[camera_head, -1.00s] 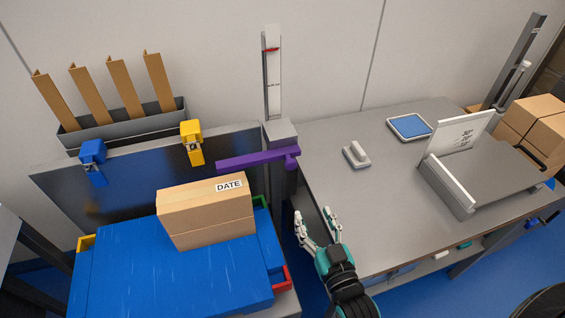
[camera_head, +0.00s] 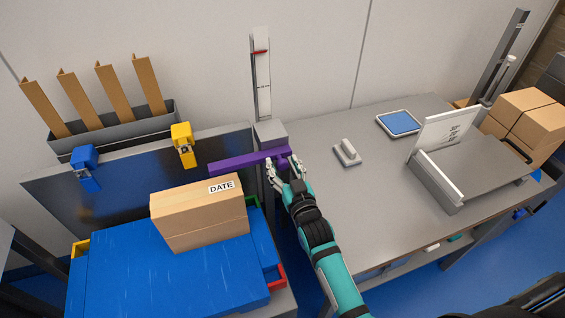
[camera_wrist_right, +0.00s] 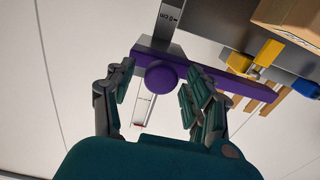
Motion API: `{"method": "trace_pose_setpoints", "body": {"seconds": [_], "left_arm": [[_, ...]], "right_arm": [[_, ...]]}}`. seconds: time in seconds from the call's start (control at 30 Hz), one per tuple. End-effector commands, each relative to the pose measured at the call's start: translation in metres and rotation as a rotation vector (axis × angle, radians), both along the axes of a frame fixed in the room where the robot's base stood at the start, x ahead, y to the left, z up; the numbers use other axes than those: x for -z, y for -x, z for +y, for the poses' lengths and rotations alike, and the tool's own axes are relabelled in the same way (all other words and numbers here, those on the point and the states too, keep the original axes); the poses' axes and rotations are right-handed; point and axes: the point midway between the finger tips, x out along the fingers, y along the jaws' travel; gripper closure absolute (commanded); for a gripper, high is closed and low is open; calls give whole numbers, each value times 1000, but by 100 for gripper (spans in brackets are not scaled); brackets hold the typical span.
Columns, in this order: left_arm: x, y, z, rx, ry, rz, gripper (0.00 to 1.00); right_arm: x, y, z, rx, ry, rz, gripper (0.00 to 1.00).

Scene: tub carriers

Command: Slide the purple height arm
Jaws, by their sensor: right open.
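The purple height arm (camera_head: 236,160) is a horizontal bar reaching left from a grey block (camera_head: 271,133) on an upright scale column (camera_head: 261,75) with a red mark near its top. In the right wrist view the purple arm (camera_wrist_right: 220,78) crosses the picture, and its round purple knob (camera_wrist_right: 161,77) lies between my fingers. My right gripper (camera_head: 284,170) is open at the arm's right end; in the right wrist view the open fingers (camera_wrist_right: 158,100) stand on both sides of the knob. Whether they touch it cannot be told. My left gripper is not in view.
A cardboard box (camera_head: 200,212) marked DATE stands on a blue tub stack (camera_head: 160,270) under the purple arm. Yellow (camera_head: 183,145) and blue (camera_head: 86,167) clamps hang on the dark panel at left. The grey table (camera_head: 330,210) at right holds a tablet (camera_head: 398,123) and a grey handle (camera_head: 347,154).

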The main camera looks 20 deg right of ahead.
Motion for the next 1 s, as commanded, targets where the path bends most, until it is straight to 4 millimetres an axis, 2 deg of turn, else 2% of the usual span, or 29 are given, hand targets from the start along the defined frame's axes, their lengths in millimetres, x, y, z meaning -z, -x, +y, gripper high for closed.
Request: {"method": "trace_pose_setpoints", "body": {"seconds": [0.1, 0.4, 0.8, 1.0], "left_arm": [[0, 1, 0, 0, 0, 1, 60], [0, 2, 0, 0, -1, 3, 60], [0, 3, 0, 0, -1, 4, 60], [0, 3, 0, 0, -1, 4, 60]], "right_arm": [[0, -7, 0, 0, 0, 0, 46], [0, -8, 0, 0, 0, 0, 47], [0, -8, 0, 0, 0, 0, 100], [0, -8, 0, 0, 0, 0, 100]]}}
